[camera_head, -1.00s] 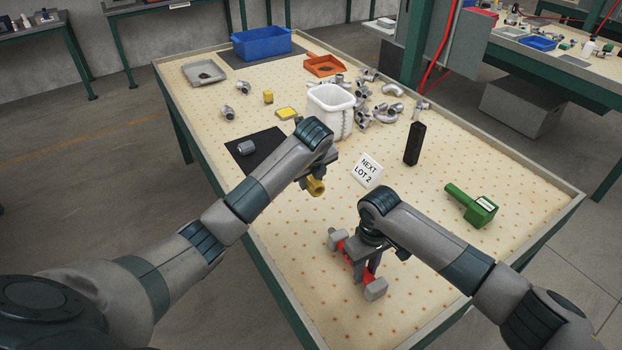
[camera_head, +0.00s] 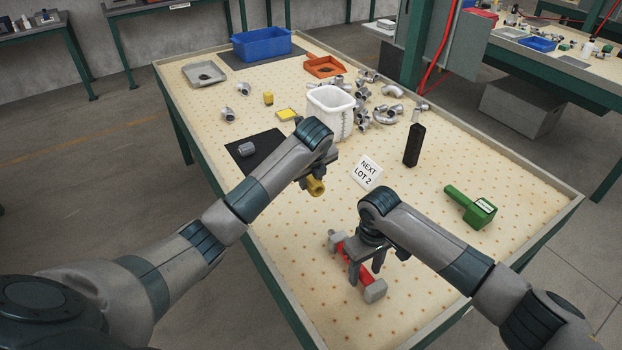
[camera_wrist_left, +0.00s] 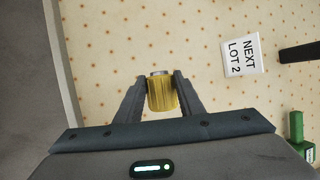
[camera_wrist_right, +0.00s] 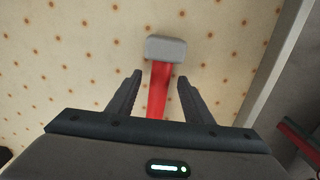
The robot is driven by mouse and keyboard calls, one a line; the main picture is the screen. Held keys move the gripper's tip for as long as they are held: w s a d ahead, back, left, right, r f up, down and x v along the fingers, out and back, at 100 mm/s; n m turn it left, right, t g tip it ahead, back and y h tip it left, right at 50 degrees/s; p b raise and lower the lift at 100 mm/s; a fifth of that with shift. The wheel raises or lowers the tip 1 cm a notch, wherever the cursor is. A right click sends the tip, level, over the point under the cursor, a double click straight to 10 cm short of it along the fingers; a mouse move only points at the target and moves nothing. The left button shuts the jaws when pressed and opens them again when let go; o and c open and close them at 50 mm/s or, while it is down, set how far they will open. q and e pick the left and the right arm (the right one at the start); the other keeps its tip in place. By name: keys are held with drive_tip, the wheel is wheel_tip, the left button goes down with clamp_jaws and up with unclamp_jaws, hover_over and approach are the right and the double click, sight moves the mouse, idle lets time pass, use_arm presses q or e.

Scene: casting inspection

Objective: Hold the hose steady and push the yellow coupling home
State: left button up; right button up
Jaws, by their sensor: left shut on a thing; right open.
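My left gripper (camera_head: 312,183) is shut on the yellow coupling (camera_head: 316,187), holding it above the table. In the left wrist view the ribbed yellow coupling (camera_wrist_left: 162,94) sits between the two fingers, with a grey end showing at its far side. A red bar-like piece, apparently the hose (camera_head: 362,268), lies low over the table between two grey end blocks. My right gripper (camera_head: 367,277) is open, its fingers down on either side of the red piece. In the right wrist view the red piece (camera_wrist_right: 158,92) runs between the fingers, with clear gaps to both. The coupling is apart from it.
A black upright block (camera_head: 414,146) and a green tool (camera_head: 472,207) are to the right. A white bin (camera_head: 330,116) and several metal fittings are farther back. The table's front area is mostly clear.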

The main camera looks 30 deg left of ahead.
use_arm(q)
drive_tip(key=shift+r+p, duration=0.4)
drive_tip(key=shift+r, duration=0.3)
use_arm(e)
drive_tip(key=shift+r, duration=0.55)
use_arm(q)
drive_tip(key=shift+f, duration=0.1)
use_arm(e)
drive_tip(key=shift+f, duration=0.1)
use_arm(q)
drive_tip(key=shift+f+b, duration=0.25)
drive_tip(key=shift+b, duration=0.05)
use_arm(e)
drive_tip(key=shift+f, duration=0.8)
clamp_jaws()
